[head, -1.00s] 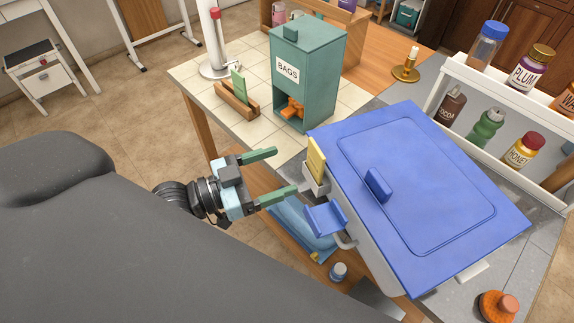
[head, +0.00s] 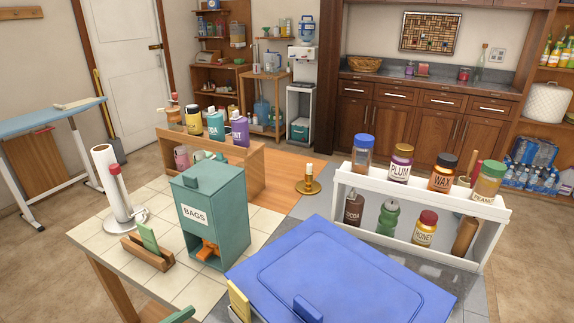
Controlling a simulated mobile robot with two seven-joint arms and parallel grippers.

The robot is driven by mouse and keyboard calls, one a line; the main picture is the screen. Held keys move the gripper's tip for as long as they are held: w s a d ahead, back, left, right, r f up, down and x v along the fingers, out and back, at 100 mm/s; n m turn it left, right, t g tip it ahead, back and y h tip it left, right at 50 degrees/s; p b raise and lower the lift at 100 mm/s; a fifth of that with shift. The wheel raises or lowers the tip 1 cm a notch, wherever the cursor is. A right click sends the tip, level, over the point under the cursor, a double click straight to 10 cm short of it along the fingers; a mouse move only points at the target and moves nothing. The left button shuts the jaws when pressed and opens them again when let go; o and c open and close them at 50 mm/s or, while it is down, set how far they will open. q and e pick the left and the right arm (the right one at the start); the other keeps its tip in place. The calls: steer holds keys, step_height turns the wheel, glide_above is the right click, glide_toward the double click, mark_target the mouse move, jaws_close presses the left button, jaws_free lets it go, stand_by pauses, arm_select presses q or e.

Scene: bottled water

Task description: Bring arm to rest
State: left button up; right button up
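Only a green fingertip (head: 179,316) of my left gripper shows, at the bottom edge of the head view, left of the blue lid. The rest of that gripper and its arm are below the frame. With one finger in sight, I cannot tell whether it is open or shut. My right gripper is not in view. Packs of bottled water (head: 533,165) stand low in the shelf at the far right.
The blue lid (head: 350,275) fills the bottom middle. The green bags box (head: 215,210), wooden holder (head: 147,252) and paper towel stand (head: 112,185) are on the tiled table at left. A white rack (head: 430,200) with bottles stands at right. Floor is open beyond.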

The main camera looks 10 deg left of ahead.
arm_select(q)
steer(key=s+f+n+g+y+p, duration=0.4)
steer(key=s+f+y, duration=0.5)
steer(key=s+f, duration=1.1)
step_height(320, 180, down, 3)
steer(key=shift+s+a+r+n+g, duration=0.25)
steer(key=shift+s+n+g, duration=0.2)
steer(key=shift+n, duration=0.45)
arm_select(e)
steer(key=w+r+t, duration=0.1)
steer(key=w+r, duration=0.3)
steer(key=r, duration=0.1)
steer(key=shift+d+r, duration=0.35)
